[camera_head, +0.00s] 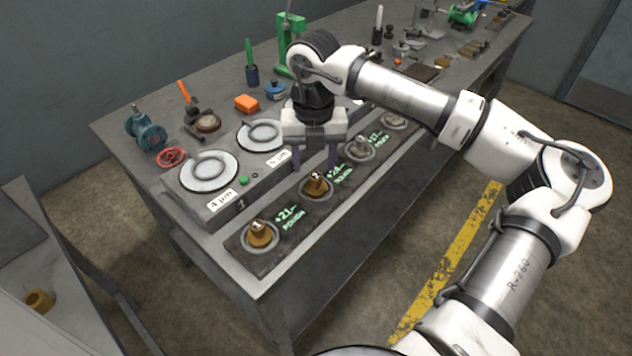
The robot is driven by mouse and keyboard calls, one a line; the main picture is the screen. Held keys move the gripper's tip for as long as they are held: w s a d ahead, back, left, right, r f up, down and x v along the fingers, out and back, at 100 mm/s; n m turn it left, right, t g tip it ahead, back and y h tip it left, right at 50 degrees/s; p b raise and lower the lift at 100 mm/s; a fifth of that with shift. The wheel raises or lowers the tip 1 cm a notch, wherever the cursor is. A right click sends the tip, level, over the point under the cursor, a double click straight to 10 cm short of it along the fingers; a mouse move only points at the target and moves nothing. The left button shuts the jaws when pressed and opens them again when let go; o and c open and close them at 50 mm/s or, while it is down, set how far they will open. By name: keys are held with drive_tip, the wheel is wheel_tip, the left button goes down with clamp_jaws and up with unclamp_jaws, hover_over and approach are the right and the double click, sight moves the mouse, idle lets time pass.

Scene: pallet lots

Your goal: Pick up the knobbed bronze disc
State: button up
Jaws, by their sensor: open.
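Two knobbed bronze discs sit in round seats on a dark strip along the bench's front edge. The nearer bronze disc (261,236) is marked 1. The other bronze disc (317,187) is marked 2. I cannot tell which one the task means. My gripper (316,161) points down with its fingers apart, and appears just above and behind disc 2 in the picture. Nothing shows between the fingers. Its height over the disc is hard to judge. A grey knobbed disc (361,147) sits farther along the strip.
A raised grey block holds round white plates (208,172) behind the strip. A brass-coloured ring (39,301) lies on a separate surface at lower left.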

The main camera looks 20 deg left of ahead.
sight(316, 175)
drive_tip(key=shift+w+d+f+p, duration=0.1)
drive_tip(key=shift+f+p, duration=0.45)
drive_tip(key=shift+f, duration=0.75)
drive_tip(key=shift+w+f+p, duration=0.1)
drive_tip(key=shift+f+p, duration=0.4)
drive_tip(key=shift+f, duration=0.8)
clamp_jaws()
